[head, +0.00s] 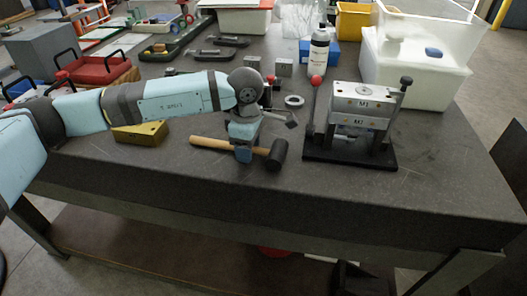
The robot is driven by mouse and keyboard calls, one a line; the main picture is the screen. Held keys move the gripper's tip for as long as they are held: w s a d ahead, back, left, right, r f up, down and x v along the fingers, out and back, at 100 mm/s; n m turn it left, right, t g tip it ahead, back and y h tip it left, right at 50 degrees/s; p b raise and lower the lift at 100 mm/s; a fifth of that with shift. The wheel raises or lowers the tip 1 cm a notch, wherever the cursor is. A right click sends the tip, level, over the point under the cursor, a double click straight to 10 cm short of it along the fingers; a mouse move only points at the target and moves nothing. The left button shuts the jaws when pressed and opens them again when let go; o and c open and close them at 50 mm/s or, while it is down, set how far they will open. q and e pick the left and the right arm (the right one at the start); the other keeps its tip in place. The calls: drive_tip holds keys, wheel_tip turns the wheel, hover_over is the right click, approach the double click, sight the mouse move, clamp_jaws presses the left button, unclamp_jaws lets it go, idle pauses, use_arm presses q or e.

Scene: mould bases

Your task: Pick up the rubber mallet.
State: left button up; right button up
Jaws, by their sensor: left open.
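The rubber mallet (277,153) lies on the grey workbench (400,190) near its front edge. Its wooden handle points left and its black head is at the right. My left arm reaches in from the left, and my left gripper (243,155) is right at the handle, close to the head. It covers part of the handle. The left gripper is open; whether its fingers touch the handle is hard to tell. My right gripper does not show.
A mould base press (354,122) with a red-knobbed lever stands right of the mallet on a black plate. A yellow block (140,134) lies to the left. A white bottle (319,52), steel blocks, clamps and white bins (410,70) stand behind. The bench's front right is clear.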

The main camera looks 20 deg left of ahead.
use_arm(q)
clamp_jaws()
drive_tip(key=shift+r, duration=0.1)
drive_tip(key=shift+r, duration=0.1)
